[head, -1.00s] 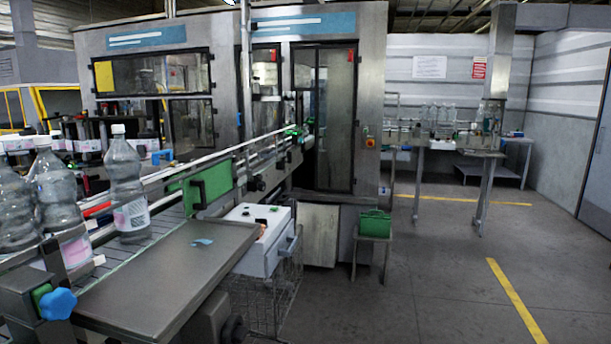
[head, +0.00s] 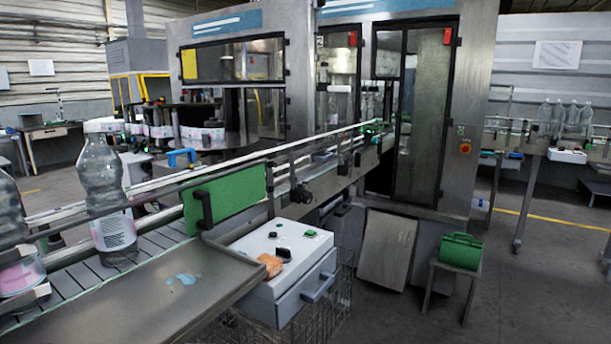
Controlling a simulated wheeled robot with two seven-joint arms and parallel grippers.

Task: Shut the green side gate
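The green side gate (head: 228,196) is a flat green panel standing at the near side of the bottle conveyor (head: 150,218), just beyond the metal tray. Its black handle (head: 203,209) is at the panel's left end. The panel looks roughly in line with the rail, but I cannot tell whether it is fully shut or stands ajar. Neither of my grippers is in view.
A clear bottle (head: 108,195) stands on the belt at left, with another at the edge. A metal tray (head: 120,300) with a blue smear and a white control box (head: 285,255) with an orange cloth are in front of the gate. A green box (head: 461,250) sits on a stand; floor is free at right.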

